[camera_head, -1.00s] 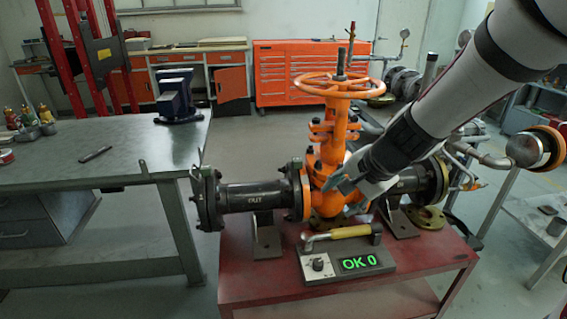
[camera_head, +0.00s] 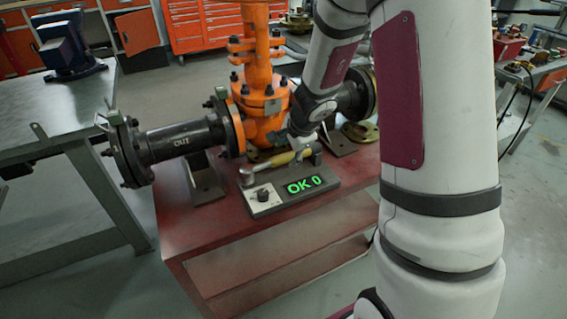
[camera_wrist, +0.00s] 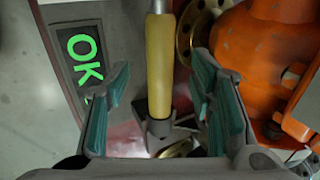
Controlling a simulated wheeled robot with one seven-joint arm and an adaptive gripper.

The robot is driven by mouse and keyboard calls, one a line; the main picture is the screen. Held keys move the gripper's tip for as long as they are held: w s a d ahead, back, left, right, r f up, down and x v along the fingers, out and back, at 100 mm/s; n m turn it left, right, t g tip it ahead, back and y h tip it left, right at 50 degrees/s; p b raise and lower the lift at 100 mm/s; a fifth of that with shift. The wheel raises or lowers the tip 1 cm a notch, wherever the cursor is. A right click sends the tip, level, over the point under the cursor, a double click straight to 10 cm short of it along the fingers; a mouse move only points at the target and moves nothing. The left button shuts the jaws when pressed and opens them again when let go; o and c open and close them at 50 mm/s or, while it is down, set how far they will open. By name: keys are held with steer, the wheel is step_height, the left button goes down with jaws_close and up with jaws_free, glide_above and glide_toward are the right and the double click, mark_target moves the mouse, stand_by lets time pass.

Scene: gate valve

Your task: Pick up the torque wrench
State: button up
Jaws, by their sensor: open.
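The torque wrench has a yellow handle (camera_head: 281,159) and a metal head at its left end. In the wrist view the yellow handle (camera_wrist: 160,70) runs up the picture between the fingers of my gripper (camera_wrist: 162,72). The fingers are open, with a gap on both sides of the handle. In the head view my gripper (camera_head: 301,143) is over the handle's right part, its fingers mostly hidden by the wrist.
The orange valve (camera_head: 264,105) stands close behind the wrench, its orange body (camera_wrist: 262,60) right beside the right finger. A dark flanged pipe (camera_head: 180,140) runs left. The red stand (camera_head: 200,235) is clear at front left. A workbench (camera_head: 60,110) stands at left.

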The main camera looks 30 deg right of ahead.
mark_target(286, 156)
steer(key=shift+b+x, duration=1.55)
steer(key=shift+x, duration=1.4)
steer(key=shift+r, duration=0.1)
jaws_close()
